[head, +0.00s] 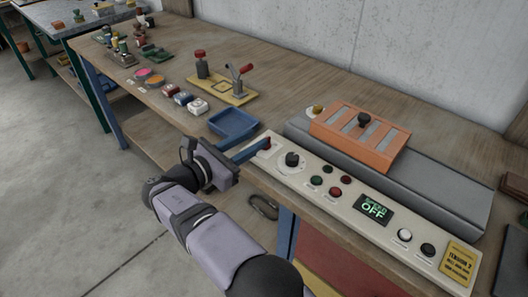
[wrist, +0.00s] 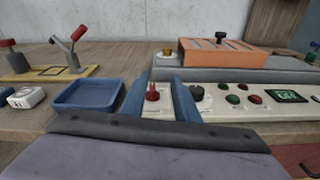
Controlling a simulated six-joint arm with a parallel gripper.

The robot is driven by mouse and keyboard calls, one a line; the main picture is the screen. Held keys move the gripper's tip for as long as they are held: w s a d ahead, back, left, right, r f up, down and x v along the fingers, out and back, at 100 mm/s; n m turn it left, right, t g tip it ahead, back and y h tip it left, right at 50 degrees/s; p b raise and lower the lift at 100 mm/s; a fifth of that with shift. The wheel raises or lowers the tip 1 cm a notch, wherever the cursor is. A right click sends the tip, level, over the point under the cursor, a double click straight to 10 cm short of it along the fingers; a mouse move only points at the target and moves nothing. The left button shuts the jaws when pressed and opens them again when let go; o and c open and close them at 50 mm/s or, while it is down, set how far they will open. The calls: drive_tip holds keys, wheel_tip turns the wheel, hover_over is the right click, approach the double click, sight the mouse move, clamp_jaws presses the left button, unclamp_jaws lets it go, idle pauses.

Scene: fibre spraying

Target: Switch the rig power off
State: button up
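A long cream control panel (head: 320,198) lies along the front edge of the workbench. At its left end is a red switch (head: 266,143), which also shows in the wrist view (wrist: 152,93); its label is too small to read. My gripper (head: 255,149) is at this left end, with its blue fingers pointing at the switch. In the wrist view my gripper (wrist: 160,90) is open, with one finger on each side of the red switch and visible gaps. A green display (head: 373,210) on the panel reads OFF in its large letters.
Right of the switch are a black knob (head: 292,159), red and green buttons, and white and black buttons. A blue tray (head: 234,124) sits close to the left. An orange slotted block (head: 352,142) stands on the grey rail (head: 430,190) behind the panel.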

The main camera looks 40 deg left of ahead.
drive_tip(key=f+n, duration=0.1)
drive_tip(key=f+t, duration=0.1)
drive_tip(key=f, duration=0.1)
drive_tip(key=a+f+n+y+b, duration=0.1)
drive_tip(key=f, duration=0.1)
drive_tip(key=shift+s+n, duration=0.25)
drive_tip(key=shift+n, duration=0.05)
drive_tip(key=shift+w+a+p, duration=0.15)
drive_tip(key=shift+w+p, duration=0.15)
drive_tip(key=shift+w, duration=1.55)
drive_tip(key=shift+w+a+p, duration=0.1)
drive_tip(key=shift+w+p, duration=0.2)
drive_tip(key=shift+w, duration=1.5)
clamp_jaws()
